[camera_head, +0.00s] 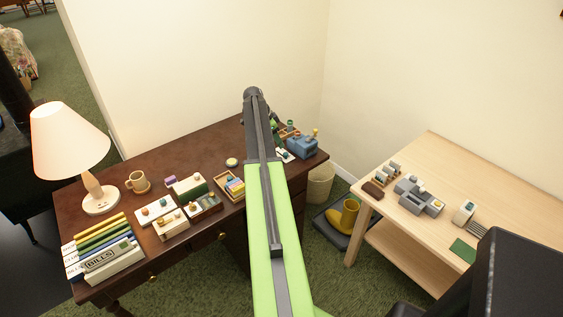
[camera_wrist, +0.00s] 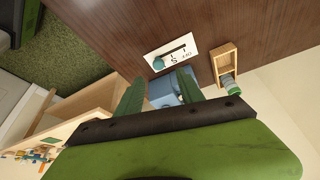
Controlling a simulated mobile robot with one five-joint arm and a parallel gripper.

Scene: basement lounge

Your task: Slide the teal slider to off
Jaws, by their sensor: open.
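The teal slider knob (camera_wrist: 158,63) sits at the left end of a dark slot on a white plate (camera_wrist: 183,57) in the wrist view. The plate has dark marks too small to read surely. It lies on the dark wooden desk top (camera_wrist: 110,22). My gripper (camera_wrist: 161,76) is open, with its two green fingers apart and the knob beyond the tips, not visibly touched. A blue box (camera_wrist: 168,88) shows between the fingers. In the head view my arm hides most of the gripper, and part of the white plate (camera_head: 283,155) shows beside the arm.
The blue box (camera_head: 302,146) stands close to the plate. A wooden tray (camera_wrist: 226,62) with a green-topped jar (camera_wrist: 230,86) is right of it in the wrist view. A lamp (camera_head: 100,198), a mug (camera_head: 137,183) and several small boxes fill the desk's left. A light wooden table (camera_head: 430,165) stands right.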

